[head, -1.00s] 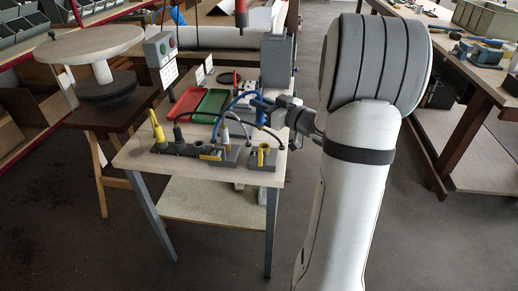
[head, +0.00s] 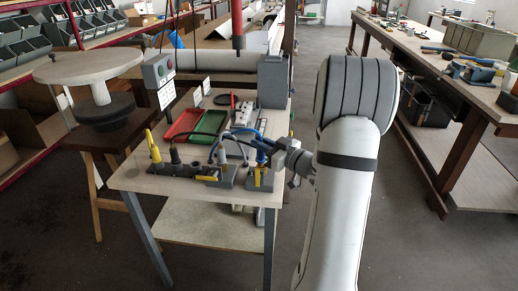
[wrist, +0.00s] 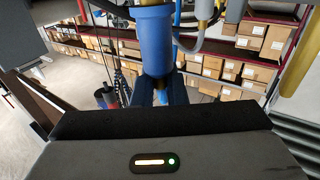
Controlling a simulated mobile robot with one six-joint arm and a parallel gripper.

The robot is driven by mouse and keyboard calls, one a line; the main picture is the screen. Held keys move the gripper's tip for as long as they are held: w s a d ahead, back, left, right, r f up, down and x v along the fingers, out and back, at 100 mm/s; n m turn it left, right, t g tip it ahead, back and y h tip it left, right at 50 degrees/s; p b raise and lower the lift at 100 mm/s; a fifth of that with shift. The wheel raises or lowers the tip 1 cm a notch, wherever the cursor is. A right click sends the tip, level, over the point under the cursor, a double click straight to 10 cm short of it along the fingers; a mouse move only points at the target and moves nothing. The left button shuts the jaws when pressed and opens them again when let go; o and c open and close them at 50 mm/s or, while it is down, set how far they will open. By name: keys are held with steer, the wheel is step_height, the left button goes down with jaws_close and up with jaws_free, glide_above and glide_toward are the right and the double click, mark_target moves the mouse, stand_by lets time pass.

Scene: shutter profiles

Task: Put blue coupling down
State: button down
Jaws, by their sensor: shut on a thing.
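My gripper (head: 273,153) is shut on the blue coupling (head: 263,152) above the right-hand end of the small table. The coupling stands about upright over the separate grey block (head: 260,180) with a yellow lever. I cannot tell whether it touches the socket, which the coupling and gripper partly hide. In the wrist view the blue coupling (wrist: 155,42) is a thick cylinder at top centre, in front of my gripper.
Red (head: 185,124) and green (head: 210,127) trays lie behind. The table's right edge is close.

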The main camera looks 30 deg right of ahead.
steer(key=c, duration=1.5)
jaws_free()
steer(key=shift+s+f, duration=0.15)
steer(key=shift+f, duration=0.45)
steer(key=shift+s+f, duration=0.15)
steer(key=shift+f, duration=0.4)
steer(key=shift+o, duration=0.2)
steer(key=v, duration=1.1)
steer(key=shift+d+r, duration=0.2)
steer(key=shift+r, duration=0.1)
steer(key=shift+w+r, duration=0.1)
